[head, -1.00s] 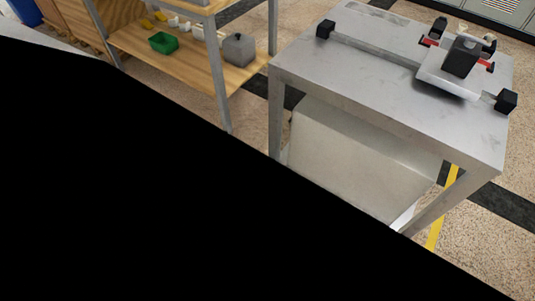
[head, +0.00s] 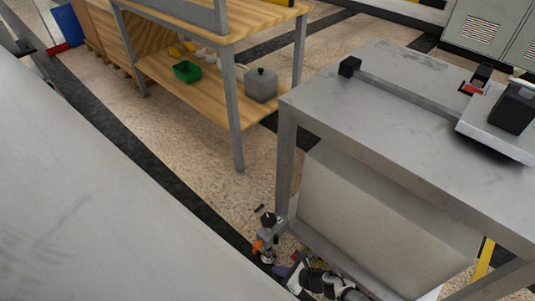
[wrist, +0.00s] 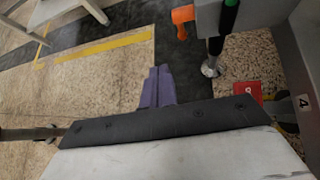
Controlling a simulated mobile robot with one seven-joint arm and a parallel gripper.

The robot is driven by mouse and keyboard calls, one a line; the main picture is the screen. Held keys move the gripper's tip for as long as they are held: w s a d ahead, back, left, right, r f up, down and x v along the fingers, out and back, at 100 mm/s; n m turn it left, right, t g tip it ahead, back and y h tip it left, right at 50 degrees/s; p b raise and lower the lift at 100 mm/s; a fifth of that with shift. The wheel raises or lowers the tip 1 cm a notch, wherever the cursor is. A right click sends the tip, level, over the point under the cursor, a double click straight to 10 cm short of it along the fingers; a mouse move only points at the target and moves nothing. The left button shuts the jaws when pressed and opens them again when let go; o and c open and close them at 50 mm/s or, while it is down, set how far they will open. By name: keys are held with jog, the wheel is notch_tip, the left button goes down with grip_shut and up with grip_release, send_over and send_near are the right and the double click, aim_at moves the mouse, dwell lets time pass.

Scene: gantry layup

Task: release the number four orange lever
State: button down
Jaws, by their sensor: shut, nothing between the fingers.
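An orange lever (wrist: 183,15) sticks out at the top of the wrist view, beside a dark post (wrist: 228,20) with a green band and a silver foot. A small plate (wrist: 304,102) marked 4 is on the grey frame to the right. My gripper (wrist: 158,76) has purple fingers, closed together and empty, below and left of the lever and apart from it. In the head view, a small orange part (head: 257,246) shows low by the metal table's leg. My gripper (head: 281,271) is just below and right of it, partly hidden; which lever this is cannot be read there.
The metal table (head: 400,100) stands at right with a pale box-like body (head: 380,215) under its top. A wooden shelf unit (head: 205,95) stands behind. A red tag (wrist: 248,92) sits near the frame. Speckled floor between the furniture is open.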

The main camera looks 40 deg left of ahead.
jog(key=w, duration=0.1)
jog(key=w+d+f+n, duration=0.1)
jog(key=w, duration=0.1)
jog(key=w+n+b, duration=0.1)
jog(key=w, duration=0.1)
jog(key=shift+w+d+f+h, duration=0.15)
jog(key=shift+d+f+h, duration=0.15)
jog(key=shift+f+h, duration=0.1)
jog(key=a+r+x, duration=0.1)
jog(key=r+x, duration=0.1)
jog(key=x, duration=1)
jog(key=shift+a, duration=0.7)
jog(key=shift+f+b, duration=0.1)
jog(key=shift+b, duration=0.3)
